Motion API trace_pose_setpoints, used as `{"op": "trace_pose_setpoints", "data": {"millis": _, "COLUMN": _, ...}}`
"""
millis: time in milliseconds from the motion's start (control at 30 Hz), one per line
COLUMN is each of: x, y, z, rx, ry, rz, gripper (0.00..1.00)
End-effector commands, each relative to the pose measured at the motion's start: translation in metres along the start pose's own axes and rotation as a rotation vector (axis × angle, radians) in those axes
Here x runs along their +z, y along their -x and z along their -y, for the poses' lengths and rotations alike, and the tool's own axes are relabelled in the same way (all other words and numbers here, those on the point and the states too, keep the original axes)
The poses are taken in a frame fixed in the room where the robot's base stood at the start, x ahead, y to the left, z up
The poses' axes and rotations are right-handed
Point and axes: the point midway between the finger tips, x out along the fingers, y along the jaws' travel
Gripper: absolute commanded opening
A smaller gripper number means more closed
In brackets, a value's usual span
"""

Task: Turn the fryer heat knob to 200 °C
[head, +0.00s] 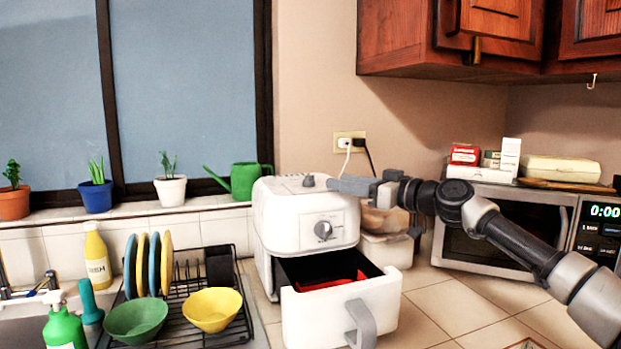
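The white fryer (272,225) stands on the counter in the middle of the head view. A round grey dial (323,230) is on its front panel, and a small dark grey knob (308,181) sits on its top. Which of the two is the heat knob, and what they are set to, is too small to read. My gripper (334,184) comes in from the right, level with the top of the fryer, its tips just right of the top knob. I cannot tell whether they touch it or how far apart the fingers are.
The fryer drawer (300,310) is pulled out toward me, with something red (335,282) inside. A dish rack with plates and a yellow bowl (212,309) stands left. A container (385,248) is behind the fryer's right side, and a microwave (505,230) is farther right.

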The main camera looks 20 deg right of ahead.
Motion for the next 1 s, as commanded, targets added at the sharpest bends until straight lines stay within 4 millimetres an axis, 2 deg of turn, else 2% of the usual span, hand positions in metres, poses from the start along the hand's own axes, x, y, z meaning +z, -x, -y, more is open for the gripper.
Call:
{"op": "trace_pose_setpoints", "data": {"millis": 33, "x": 0.000, "y": -0.013, "z": 0.001, "rx": -0.003, "ry": 0.001, "rz": 0.000, "gripper": 0.40}}
{"op": "trace_pose_setpoints", "data": {"millis": 300, "x": 0.000, "y": -0.072, "z": 0.001, "rx": -0.002, "ry": 0.000, "rz": 0.000, "gripper": 0.40}}
{"op": "trace_pose_setpoints", "data": {"millis": 500, "x": 0.000, "y": -0.102, "z": 0.001, "rx": -0.002, "ry": -0.001, "rz": 0.000, "gripper": 0.40}}
{"op": "trace_pose_setpoints", "data": {"millis": 700, "x": 0.000, "y": -0.114, "z": 0.000, "rx": 0.000, "ry": -0.001, "rz": 0.000, "gripper": 0.40}}
{"op": "trace_pose_setpoints", "data": {"millis": 967, "x": 0.000, "y": -0.115, "z": 0.000, "rx": 0.000, "ry": -0.001, "rz": 0.000, "gripper": 0.40}}
{"op": "trace_pose_setpoints", "data": {"millis": 1000, "x": 0.000, "y": -0.115, "z": 0.000, "rx": 0.000, "ry": -0.001, "rz": 0.000, "gripper": 0.35}}
